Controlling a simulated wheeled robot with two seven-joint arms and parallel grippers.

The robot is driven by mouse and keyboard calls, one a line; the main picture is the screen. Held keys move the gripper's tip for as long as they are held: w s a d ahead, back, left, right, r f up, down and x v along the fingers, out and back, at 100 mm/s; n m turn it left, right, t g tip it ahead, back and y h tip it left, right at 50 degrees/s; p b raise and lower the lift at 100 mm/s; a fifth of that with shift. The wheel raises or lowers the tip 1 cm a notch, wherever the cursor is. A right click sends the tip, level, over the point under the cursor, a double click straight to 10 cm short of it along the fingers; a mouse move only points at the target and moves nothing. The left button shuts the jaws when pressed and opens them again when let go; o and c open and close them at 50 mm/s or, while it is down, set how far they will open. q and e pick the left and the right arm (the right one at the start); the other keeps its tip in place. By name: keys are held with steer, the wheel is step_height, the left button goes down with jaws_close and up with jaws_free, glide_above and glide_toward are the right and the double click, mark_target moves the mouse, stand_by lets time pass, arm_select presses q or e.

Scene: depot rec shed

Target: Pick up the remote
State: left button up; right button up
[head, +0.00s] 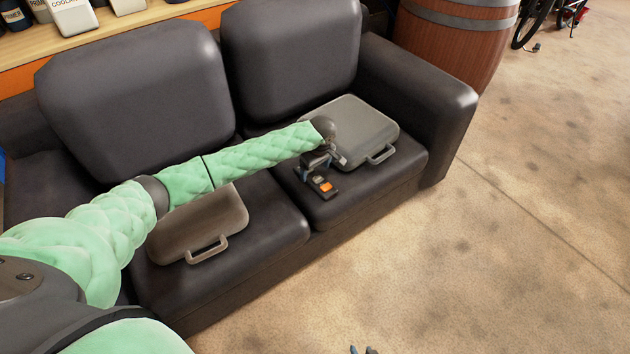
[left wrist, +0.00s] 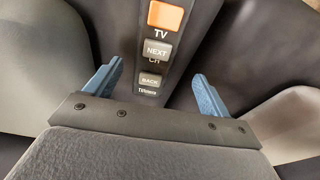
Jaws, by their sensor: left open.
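The remote (head: 322,186) is dark with an orange button and grey buttons. It lies on the right seat cushion of the dark sofa, near its front edge. My left gripper (head: 318,168) is just above its far end and hides part of it. In the left wrist view, the remote (left wrist: 154,70) runs between the two blue fingers of my open left gripper (left wrist: 155,82), with space on both sides. The fingers do not grip it. The fingertips of my right gripper (head: 362,350) show at the bottom edge of the head view, apart, over the floor.
A grey case (head: 360,125) lies on the right cushion, close to my left gripper. A brownish case (head: 195,228) lies on the left cushion, partly under my left arm. The sofa armrest (head: 420,95) stands at right. The floor (head: 500,260) in front is clear.

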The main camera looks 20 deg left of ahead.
mark_target(315, 178)
arm_select(q)
steer(key=shift+w+a+f+b, duration=0.1)
steer(key=shift+w+f, duration=0.1)
steer(key=shift+f, duration=0.7)
steer(key=shift+w+a+f+b, duration=0.1)
steer(key=shift+w+f, duration=0.1)
steer(key=shift+f, duration=0.7)
steer(key=shift+w+a+f+b, duration=0.1)
steer(key=shift+w+f, duration=0.1)
steer(key=shift+f, duration=0.7)
steer(key=shift+d, duration=0.1)
steer(key=c, duration=1.2)
